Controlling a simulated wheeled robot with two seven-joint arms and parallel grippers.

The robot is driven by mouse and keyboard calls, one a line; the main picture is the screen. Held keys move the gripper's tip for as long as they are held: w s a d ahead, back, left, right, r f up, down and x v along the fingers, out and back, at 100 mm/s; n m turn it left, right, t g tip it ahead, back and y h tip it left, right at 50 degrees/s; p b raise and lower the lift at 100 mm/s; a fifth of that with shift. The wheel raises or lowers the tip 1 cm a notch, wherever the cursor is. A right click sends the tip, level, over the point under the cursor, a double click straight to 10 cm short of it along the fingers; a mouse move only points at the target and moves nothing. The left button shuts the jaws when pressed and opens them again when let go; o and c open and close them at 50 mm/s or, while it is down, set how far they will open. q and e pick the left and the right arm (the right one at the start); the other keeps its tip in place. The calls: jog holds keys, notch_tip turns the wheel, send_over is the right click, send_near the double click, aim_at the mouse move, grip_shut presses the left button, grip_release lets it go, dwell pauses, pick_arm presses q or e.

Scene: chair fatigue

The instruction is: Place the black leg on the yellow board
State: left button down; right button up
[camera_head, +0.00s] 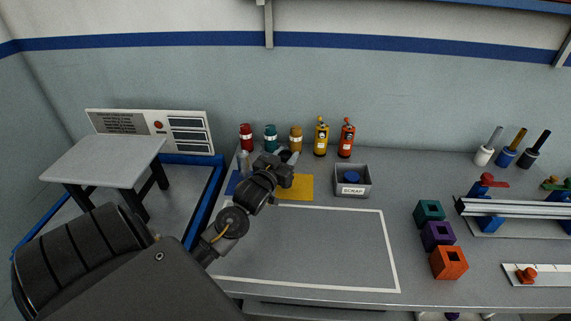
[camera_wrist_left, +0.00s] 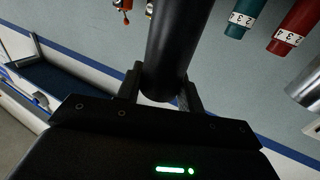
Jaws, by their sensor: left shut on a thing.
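My left gripper (camera_head: 287,168) is over the back part of the yellow board (camera_head: 301,191) in the head view and hides part of it. In the left wrist view the gripper (camera_wrist_left: 160,93) is shut on the black leg (camera_wrist_left: 174,40), a thick dark cylinder between the two fingers. In the head view the leg is mostly hidden by the gripper and wrist. I cannot tell whether its end touches the board. My right gripper is in neither view.
A grey cylinder (camera_head: 244,162) stands left of the gripper by a blue board (camera_head: 233,186). Red (camera_head: 246,136), teal (camera_head: 270,137) and ochre (camera_head: 296,138) cylinders stand behind. The scrap bin (camera_head: 352,189) is right of the yellow board. The white-outlined area (camera_head: 330,250) in front is clear.

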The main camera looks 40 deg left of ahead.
pick_arm(q)
jog(key=f, duration=0.3)
jog(key=shift+w+a+f+p, duration=0.1)
jog(key=shift+w+a+p, duration=0.1)
jog(key=shift+p, duration=0.2)
jog(key=shift+f, duration=0.15)
jog(key=shift+f, duration=0.2)
jog(key=c, duration=0.9)
grip_release()
jog(key=shift+s, duration=0.1)
